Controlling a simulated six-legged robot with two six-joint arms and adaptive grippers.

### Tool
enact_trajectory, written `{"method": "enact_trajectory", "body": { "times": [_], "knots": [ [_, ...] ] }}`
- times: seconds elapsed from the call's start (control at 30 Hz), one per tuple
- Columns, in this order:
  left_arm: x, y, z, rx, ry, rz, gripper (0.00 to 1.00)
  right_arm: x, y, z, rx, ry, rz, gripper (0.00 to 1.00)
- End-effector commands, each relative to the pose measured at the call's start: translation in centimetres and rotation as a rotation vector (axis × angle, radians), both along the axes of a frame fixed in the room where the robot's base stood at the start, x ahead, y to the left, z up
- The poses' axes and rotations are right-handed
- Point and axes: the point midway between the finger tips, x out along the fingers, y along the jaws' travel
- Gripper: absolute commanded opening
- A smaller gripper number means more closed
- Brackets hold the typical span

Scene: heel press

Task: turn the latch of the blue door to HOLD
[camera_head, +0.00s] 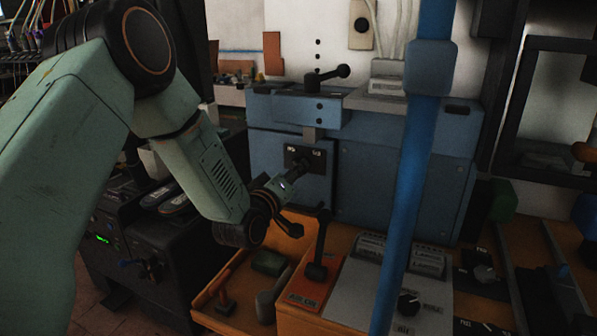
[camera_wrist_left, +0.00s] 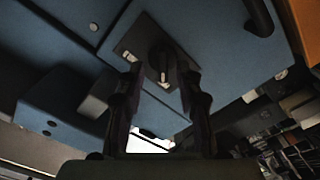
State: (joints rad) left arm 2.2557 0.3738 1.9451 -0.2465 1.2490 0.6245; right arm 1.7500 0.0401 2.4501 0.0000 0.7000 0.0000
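The blue door (camera_head: 272,160) is on the front of a blue machine in the head view. Its latch is a dark knob (camera_wrist_left: 160,62) on a black plate (camera_head: 303,153) with small pale labels, too small to read. My left gripper (camera_head: 296,176) reaches the plate from the lower left and hides part of the latch. In the left wrist view my left gripper (camera_wrist_left: 161,76) is open, one finger on each side of the knob. A gap shows between the fingers; I cannot tell whether either touches the knob. My right gripper is not in view.
A blue upright post (camera_head: 405,190) crosses the foreground right of the latch. Below stand a black lever (camera_head: 318,245) on an orange plate and a grey control panel (camera_head: 352,290). Another black lever (camera_head: 327,76) sits on top of the machine. A wooden tray (camera_head: 212,300) lies below my left arm.

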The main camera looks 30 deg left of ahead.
Motion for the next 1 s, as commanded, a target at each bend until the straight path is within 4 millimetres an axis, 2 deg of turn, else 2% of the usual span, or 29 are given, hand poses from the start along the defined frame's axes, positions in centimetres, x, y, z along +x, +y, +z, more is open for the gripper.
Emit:
{"method": "enact_trajectory", "body": {
  "times": [0.2,0.53,0.93,1.0],
  "knots": [
    [1.8,0.0,0.0,0.000,0.001,0.002,0.35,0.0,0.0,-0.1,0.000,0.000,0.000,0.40],
    [2.1,-0.1,0.0,-0.001,0.001,0.001,0.35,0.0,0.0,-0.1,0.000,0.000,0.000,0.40],
    [2.0,-0.1,-0.1,-0.001,0.001,0.003,0.01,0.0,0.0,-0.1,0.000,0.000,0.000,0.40],
    [2.0,-0.1,-0.1,-0.001,0.001,0.003,0.00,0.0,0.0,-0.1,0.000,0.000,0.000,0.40]
  ]
}}
